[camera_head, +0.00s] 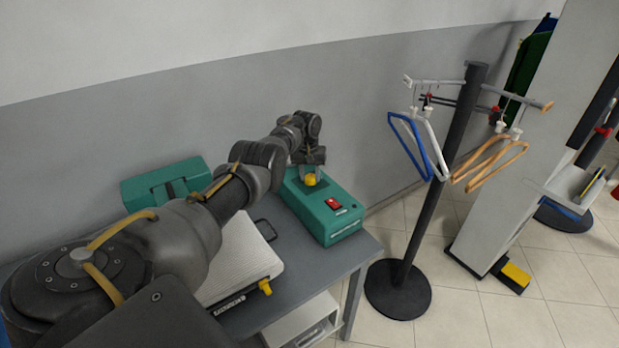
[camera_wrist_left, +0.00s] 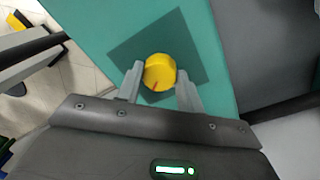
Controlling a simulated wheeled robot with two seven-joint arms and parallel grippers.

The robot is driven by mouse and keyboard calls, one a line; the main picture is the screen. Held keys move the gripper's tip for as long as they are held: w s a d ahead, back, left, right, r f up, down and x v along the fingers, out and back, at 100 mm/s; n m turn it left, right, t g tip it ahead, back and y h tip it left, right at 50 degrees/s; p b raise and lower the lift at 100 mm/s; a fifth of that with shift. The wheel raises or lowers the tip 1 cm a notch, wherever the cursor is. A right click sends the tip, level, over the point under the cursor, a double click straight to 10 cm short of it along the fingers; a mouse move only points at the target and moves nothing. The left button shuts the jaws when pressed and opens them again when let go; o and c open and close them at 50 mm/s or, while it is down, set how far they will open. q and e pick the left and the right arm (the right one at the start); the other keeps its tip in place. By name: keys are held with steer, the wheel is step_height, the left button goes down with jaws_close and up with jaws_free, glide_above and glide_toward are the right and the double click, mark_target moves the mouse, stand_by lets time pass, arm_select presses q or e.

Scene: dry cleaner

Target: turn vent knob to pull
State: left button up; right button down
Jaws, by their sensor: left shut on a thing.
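The yellow vent knob (camera_head: 311,180) sits on top of a green box (camera_head: 324,208) with a red switch, on the grey table. In the left wrist view the knob (camera_wrist_left: 160,72) is round, with a small red mark near its lower edge, on a dark square patch (camera_wrist_left: 190,48). My left gripper (camera_head: 312,168) is above the box, pointing down. In the left wrist view my left gripper's fingers (camera_wrist_left: 158,82) stand on either side of the knob, shut on it. Any lettering around the knob is not readable. My right gripper is not in view.
A white ribbed board (camera_head: 240,255) with a yellow knob lies on the table (camera_head: 350,252), left of the green box. Another green case (camera_head: 165,180) stands behind my arm. A black stand (camera_head: 437,180) with hangers is to the right.

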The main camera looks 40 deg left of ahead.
mark_target(309, 176)
arm_select(q)
steer(key=m+b, duration=0.2)
steer(key=m, duration=0.1)
steer(key=shift+w+f+m, duration=0.1)
steer(key=shift+m, duration=0.2)
steer(key=shift+m+b, duration=1)
steer(key=shift+m, duration=0.7)
steer(key=shift+r, duration=0.2)
steer(key=o, duration=1)
steer(key=shift+r, duration=0.3)
steer(key=r, duration=1)
steer(key=shift+a, duration=0.35)
